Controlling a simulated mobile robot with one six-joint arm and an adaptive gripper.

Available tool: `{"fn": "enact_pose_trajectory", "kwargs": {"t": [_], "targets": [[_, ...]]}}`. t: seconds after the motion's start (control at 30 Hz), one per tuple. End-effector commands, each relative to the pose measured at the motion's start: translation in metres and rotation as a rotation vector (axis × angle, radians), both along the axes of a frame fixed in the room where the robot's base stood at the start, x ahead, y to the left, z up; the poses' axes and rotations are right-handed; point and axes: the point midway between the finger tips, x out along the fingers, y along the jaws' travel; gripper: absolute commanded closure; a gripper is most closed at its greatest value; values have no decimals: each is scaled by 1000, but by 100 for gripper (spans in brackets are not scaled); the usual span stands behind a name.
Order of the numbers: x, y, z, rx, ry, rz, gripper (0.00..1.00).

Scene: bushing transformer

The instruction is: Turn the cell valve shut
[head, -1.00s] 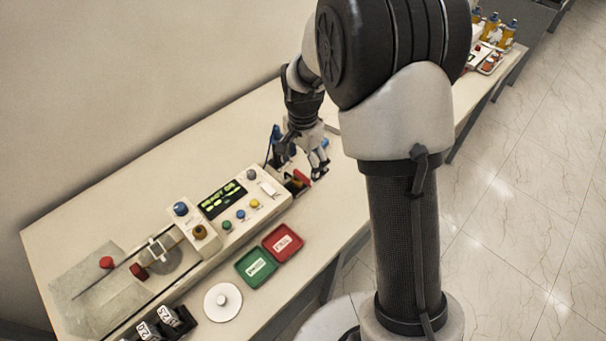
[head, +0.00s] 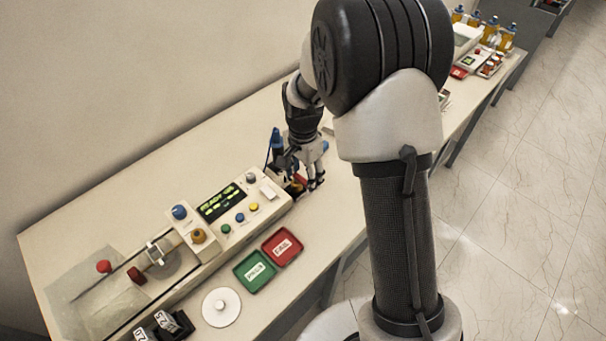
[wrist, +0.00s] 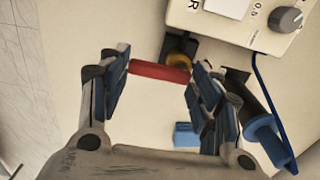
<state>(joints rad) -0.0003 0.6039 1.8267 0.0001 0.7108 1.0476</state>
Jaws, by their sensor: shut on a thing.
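The valve has a red bar handle (wrist: 160,72) on a brass-yellow body (wrist: 179,59) with a dark base, beside the white control box. My gripper (wrist: 162,75) has its two blue-padded fingers at the two ends of the red handle, and it is shut on the handle lengthwise. In the head view my gripper (head: 306,183) is low over the bench at the box's right end. Only a bit of the red handle shows there, and the fingers hide the rest.
The control box (head: 228,207) with a lit display and knobs stands left of the gripper. A blue cylindrical tool (wrist: 264,130) with a cable and a small blue block (wrist: 186,135) are close by. Green (head: 247,284) and red (head: 294,255) trays lie in front.

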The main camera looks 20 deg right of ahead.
Motion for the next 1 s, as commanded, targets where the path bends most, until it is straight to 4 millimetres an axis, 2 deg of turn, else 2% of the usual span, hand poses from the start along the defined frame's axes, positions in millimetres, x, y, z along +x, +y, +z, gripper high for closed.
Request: {"fn": "enact_pose_trajectory", "kwargs": {"t": [0.27,0.67,1.0], "targets": [[0,0,0,0,0,0,66],[1,-2,1,-1,1,83,66],[5,-7,1,0,1,355,66]]}}
